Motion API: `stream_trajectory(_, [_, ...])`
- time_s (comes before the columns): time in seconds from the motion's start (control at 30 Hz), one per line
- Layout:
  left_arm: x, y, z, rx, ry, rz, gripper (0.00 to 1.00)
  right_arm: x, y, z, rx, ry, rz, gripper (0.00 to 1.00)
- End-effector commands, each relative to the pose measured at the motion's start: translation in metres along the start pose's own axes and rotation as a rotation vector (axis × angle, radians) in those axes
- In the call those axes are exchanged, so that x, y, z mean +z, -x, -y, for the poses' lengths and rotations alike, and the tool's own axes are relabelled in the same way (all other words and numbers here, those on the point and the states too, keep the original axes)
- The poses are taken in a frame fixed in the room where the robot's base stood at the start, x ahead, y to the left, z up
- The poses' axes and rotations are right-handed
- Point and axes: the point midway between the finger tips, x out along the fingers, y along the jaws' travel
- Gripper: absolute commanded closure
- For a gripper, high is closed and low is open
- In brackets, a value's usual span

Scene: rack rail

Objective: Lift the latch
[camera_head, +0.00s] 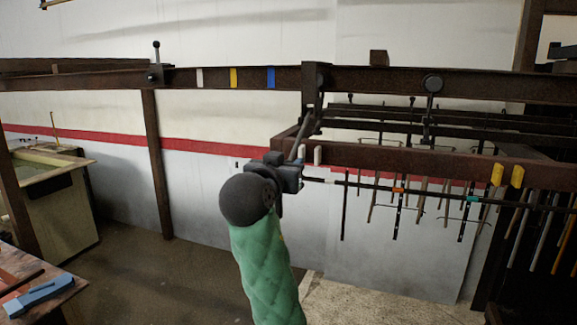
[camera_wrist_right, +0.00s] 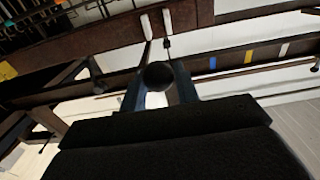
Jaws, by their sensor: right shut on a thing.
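My right gripper (camera_head: 289,167) shows in the head view at the end of the green-sleeved arm, just left of the hanging rack frame. In the right wrist view its fingers (camera_wrist_right: 160,88) are shut around a dark round knob (camera_wrist_right: 158,76). A thin dark lever (camera_head: 299,147) slopes down from the overhead rail to the gripper; the fingers hide its lower end in the head view. Another upright lever with a round knob (camera_head: 156,46) stands on a block on the rail further left, apart from the gripper. My left gripper is in neither view.
The brown overhead rail (camera_head: 215,78) carries white, yellow and blue marks. The rack frame (camera_head: 400,159) hangs to the right with several rods below it. A post (camera_head: 157,165) stands left. A table with a blue tool (camera_head: 38,297) is at lower left. The floor between is clear.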

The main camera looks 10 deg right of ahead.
Motion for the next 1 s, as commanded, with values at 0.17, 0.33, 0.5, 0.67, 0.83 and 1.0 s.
stream_trajectory(0.17, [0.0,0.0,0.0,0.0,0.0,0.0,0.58,-0.001,0.0,0.0,-0.001,-0.002,-0.003,0.54])
stream_trajectory(0.33, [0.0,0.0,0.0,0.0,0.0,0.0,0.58,-0.001,0.0,0.0,-0.001,-0.001,-0.002,0.42])
stream_trajectory(0.5, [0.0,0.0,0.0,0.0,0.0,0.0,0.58,0.0,0.001,0.0,-0.001,-0.001,-0.001,0.42])
stream_trajectory(0.67, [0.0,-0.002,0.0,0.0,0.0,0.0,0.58,0.0,0.012,0.001,-0.003,-0.003,0.0,0.42])
stream_trajectory(0.83, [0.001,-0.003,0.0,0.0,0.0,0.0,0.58,0.001,0.028,0.001,-0.003,-0.002,0.001,0.42])
stream_trajectory(1.0, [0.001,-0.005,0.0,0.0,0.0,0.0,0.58,0.001,0.044,0.0,-0.002,-0.003,0.0,0.42])
